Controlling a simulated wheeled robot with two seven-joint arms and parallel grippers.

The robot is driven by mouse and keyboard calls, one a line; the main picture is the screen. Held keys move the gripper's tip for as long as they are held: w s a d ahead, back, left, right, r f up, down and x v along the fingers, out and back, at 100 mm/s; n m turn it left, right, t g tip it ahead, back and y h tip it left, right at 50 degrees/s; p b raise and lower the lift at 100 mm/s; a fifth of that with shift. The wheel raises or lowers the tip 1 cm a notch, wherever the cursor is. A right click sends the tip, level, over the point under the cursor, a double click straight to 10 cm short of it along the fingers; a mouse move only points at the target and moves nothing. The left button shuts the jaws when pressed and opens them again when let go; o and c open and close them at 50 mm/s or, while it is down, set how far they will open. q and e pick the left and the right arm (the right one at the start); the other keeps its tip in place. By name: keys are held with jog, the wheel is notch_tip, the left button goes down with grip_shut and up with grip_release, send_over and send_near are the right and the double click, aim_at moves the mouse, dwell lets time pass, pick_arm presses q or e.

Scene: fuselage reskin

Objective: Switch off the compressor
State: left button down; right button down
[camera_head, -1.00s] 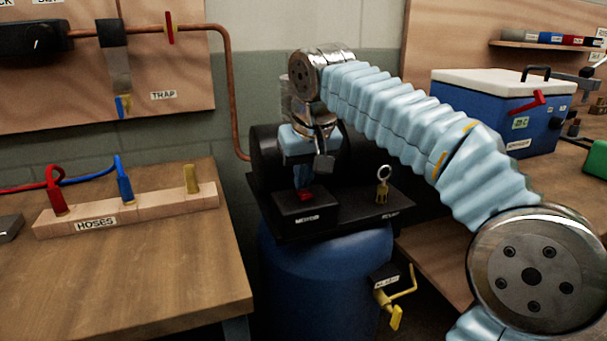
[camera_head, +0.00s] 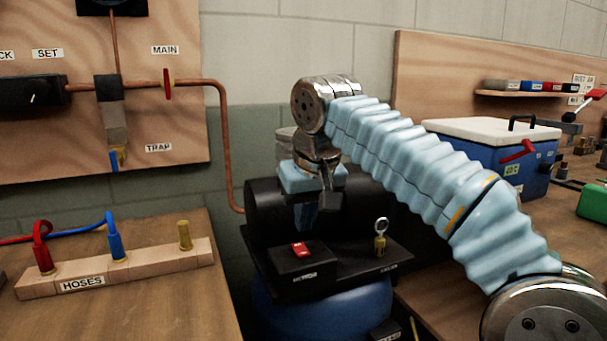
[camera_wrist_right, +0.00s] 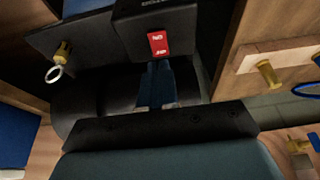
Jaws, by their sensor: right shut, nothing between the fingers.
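The compressor is a black cylinder (camera_head: 262,198) with a black shelf on a blue tank (camera_head: 325,312). A black switch box (camera_head: 303,268) on the shelf bears a red rocker switch (camera_head: 300,249). The rocker also shows in the right wrist view (camera_wrist_right: 158,42), with small white marks at both ends. My right gripper (camera_head: 304,222) is shut and empty, pointing down behind the switch box. In the right wrist view its blue fingers (camera_wrist_right: 156,72) end close to the rocker; I cannot tell whether they touch it. My left gripper is out of view.
A yellow fitting with a ring (camera_head: 380,240) stands on the shelf beside the box. A wooden hose rack (camera_head: 140,268) is on the left bench. Copper pipe (camera_head: 225,140) runs down behind the compressor. A blue cooler (camera_head: 520,170) stands on the right bench.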

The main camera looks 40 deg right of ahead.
jog(key=v, duration=0.9)
jog(key=shift+r, duration=0.3)
jog(key=shift+w+d+r, duration=0.15)
jog(key=shift+w+d, duration=0.1)
jog(key=shift+w, duration=0.15)
jog(key=b, duration=0.1)
send_near(300, 244)
jog(key=x, duration=0.5)
jog(key=shift+w, duration=0.1)
jog(key=shift+x, duration=0.75)
